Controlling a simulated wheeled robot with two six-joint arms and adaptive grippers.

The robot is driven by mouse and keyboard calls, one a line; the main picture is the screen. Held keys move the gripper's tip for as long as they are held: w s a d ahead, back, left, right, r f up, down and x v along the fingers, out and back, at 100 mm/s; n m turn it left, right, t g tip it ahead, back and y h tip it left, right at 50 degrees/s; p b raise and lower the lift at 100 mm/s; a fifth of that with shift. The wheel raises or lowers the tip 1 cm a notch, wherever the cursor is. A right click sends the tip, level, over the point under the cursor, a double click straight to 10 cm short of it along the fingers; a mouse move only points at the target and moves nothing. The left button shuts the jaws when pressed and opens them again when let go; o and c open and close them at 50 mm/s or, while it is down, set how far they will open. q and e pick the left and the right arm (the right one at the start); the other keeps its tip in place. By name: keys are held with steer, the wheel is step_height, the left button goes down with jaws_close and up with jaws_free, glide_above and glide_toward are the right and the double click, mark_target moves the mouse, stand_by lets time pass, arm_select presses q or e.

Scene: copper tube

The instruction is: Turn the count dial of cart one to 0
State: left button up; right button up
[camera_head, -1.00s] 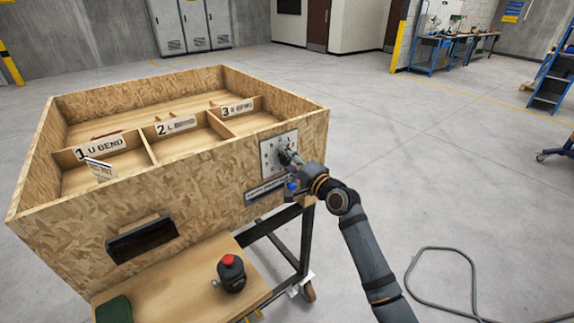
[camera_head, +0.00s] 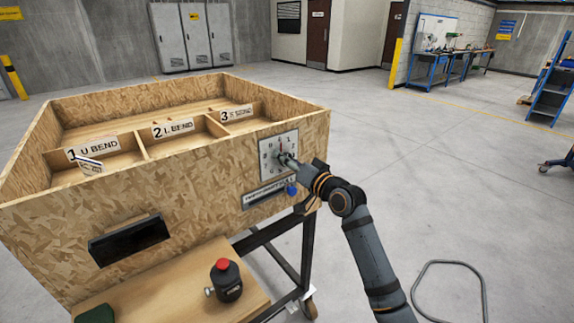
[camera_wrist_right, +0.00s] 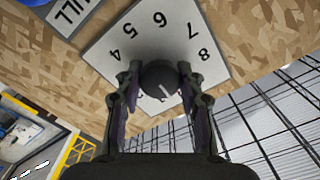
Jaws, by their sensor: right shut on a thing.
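The count dial (camera_head: 268,149) is a pale square plate with black numerals on the right part of the wooden cart box's (camera_head: 200,190) front wall. A small red mark shows near its top. Its dark round knob (camera_wrist_right: 158,80) shows in the right wrist view, with a pale line on its face and numerals 4 to 8 around it. My right gripper (camera_wrist_right: 158,72) has a finger on each side of the knob and is shut on it. In the head view the right gripper (camera_head: 290,160) hides part of the plate. My left gripper is not in view.
A blue ball-like knob (camera_head: 291,190) sits just below the dial beside a labelled strip (camera_head: 264,196). A black red-topped object (camera_head: 226,281) stands on the cart's front shelf. Compartments labelled 1, 2 and 3 lie inside the box. Floor to the right is mostly clear; a cable (camera_head: 447,263) lies there.

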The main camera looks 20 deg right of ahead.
steer(key=shift+f+n, duration=0.15)
steer(key=shift+n, duration=0.25)
steer(key=o, duration=1.2)
steer(key=v, duration=0.7)
steer(key=shift+s, duration=0.25)
steer(key=shift+d, duration=0.1)
